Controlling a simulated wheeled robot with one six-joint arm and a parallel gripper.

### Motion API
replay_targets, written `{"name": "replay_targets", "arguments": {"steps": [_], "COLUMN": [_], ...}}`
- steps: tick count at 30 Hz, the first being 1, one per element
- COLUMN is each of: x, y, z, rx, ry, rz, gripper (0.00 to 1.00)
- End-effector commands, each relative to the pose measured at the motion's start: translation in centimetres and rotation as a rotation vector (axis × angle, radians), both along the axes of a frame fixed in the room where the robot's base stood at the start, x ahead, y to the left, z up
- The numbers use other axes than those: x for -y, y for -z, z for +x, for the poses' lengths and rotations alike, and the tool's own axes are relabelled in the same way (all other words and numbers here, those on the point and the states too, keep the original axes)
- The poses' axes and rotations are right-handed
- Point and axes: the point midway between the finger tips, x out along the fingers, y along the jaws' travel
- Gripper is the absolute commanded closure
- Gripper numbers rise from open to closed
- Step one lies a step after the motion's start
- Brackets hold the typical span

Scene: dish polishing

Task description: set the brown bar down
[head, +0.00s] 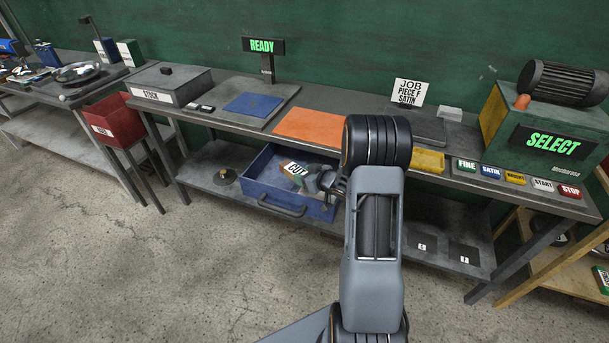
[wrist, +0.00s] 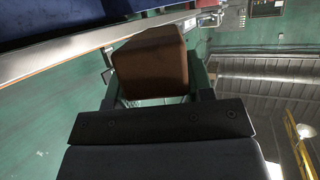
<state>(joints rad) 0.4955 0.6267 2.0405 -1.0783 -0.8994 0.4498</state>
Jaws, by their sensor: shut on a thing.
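The brown bar (wrist: 152,62) is between the two fingers of my gripper (wrist: 155,88) in the wrist view, and the gripper is shut on it. In the head view, my gripper (head: 320,180) is over the open blue drawer (head: 262,194) below the bench top. A piece with a white label reading "CUT" (head: 295,169) shows at the fingertips there, with a brownish edge and some green. I cannot tell whether it touches the drawer floor. My arm hides the drawer's right part.
The bench top above carries an orange mat (head: 308,126), a blue mat (head: 253,104) and a yellow tray (head: 428,161). A dark round piece (head: 225,176) lies on the lower shelf left of the drawer. A red bin (head: 113,120) stands at left.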

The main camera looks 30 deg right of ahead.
Motion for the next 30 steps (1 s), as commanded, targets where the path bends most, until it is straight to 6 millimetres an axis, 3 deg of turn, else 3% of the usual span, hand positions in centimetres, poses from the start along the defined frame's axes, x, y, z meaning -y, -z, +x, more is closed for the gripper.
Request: {"name": "replay_targets", "arguments": {"steps": [9,10,17,25,30], "x": [0.0,0.0,0.0,0.0,0.1], "y": [0.5,0.6,0.6,0.5,-1.1], "z": [0.1,0.0,0.0,0.0,-0.2], "rx": [0.003,0.001,0.0,0.001,0.002], "ry": [0.0,0.0,0.0,0.0,0.001], "rz": [0.0,0.0,0.0,-0.001,-0.001], "gripper": [0.87,0.5,0.28,0.27,0.27]}}
